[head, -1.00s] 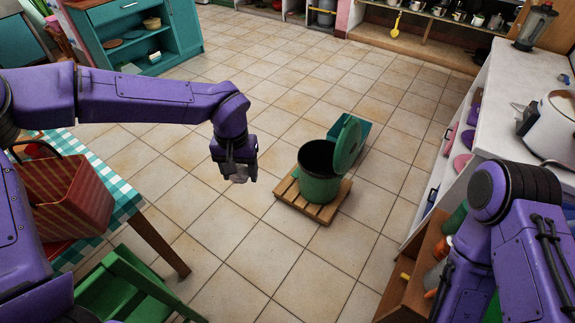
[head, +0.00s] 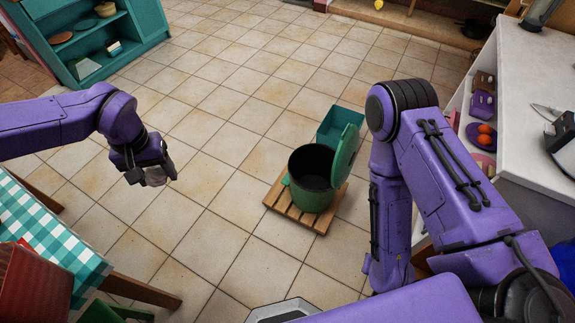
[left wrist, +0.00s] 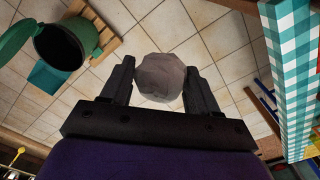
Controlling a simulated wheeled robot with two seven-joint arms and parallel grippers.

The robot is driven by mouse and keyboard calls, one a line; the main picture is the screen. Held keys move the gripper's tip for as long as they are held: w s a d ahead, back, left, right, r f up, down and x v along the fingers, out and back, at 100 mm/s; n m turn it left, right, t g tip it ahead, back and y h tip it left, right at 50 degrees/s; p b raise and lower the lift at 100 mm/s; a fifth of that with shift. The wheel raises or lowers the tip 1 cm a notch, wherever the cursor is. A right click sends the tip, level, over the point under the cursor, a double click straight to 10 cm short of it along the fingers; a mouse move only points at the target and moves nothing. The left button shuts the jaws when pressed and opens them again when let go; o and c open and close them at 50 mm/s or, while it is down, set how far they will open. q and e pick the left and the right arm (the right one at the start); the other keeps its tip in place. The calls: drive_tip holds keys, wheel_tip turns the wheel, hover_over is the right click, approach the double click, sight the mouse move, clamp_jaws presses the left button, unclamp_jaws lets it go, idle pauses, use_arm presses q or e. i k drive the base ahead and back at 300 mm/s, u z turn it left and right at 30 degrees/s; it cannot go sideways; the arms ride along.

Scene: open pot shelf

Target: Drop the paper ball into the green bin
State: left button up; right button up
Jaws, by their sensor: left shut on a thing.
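The paper ball (left wrist: 161,78) is a crumpled greyish-white lump between the fingers of my left gripper (left wrist: 160,90) in the left wrist view. In the head view the left gripper (head: 148,177) holds the ball (head: 156,176) in the air over the tiled floor, to the left of the bin and apart from it. The green bin (head: 313,199) stands upright on a wooden pallet with its dark mouth open and its green lid (head: 346,149) tilted up on the right side. The bin also shows at the upper left of the left wrist view (left wrist: 88,33). My right gripper is out of view.
The wooden pallet (head: 275,203) lies under the bin, and a teal box (head: 339,119) stands behind it. A table with a checked cloth (head: 45,232) is at the lower left. A white counter (head: 520,110) is at the right. The floor between left gripper and bin is clear.

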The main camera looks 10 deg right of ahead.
sight(319, 181)
drive_tip(key=z, duration=0.55)
drive_tip(key=i, duration=1.05)
drive_tip(key=z, duration=0.8)
